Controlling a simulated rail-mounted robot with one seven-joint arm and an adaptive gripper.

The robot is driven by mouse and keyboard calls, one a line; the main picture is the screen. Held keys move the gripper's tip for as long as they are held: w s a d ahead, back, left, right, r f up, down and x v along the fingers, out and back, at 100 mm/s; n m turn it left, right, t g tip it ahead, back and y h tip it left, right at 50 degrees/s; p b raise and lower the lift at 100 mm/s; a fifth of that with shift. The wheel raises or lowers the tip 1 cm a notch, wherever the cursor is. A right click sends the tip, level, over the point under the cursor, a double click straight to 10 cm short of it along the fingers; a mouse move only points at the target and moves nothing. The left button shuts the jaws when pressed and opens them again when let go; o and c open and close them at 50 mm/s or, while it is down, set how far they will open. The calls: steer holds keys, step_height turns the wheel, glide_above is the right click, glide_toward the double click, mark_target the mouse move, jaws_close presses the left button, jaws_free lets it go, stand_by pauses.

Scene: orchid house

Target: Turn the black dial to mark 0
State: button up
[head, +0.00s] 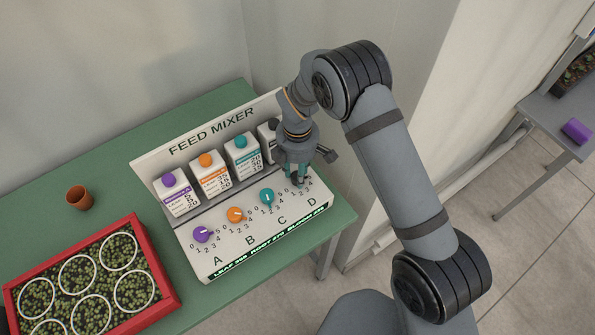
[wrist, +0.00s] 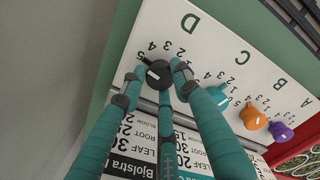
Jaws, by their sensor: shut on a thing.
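The black dial (wrist: 159,78) is at station D of the white feed mixer panel (head: 262,225). In the wrist view, my gripper (wrist: 154,82) is shut on it, with teal fingers on opposite sides. A short white pointer line shows on the dial's left part, near the 4 and 5 side of its printed scale. The exact mark it points to is hard to tell, and a finger hides the low end. In the head view, my gripper (head: 298,173) reaches down over station D and mostly hides the dial.
Purple (head: 202,234), orange (head: 235,214) and teal (head: 267,196) dials stand in a row to the left of station D. Labelled bottles stand behind them. A red tray of plants (head: 172,290) and a terracotta pot (head: 79,198) sit on the green table.

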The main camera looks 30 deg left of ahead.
steer(key=shift+c, duration=1.3)
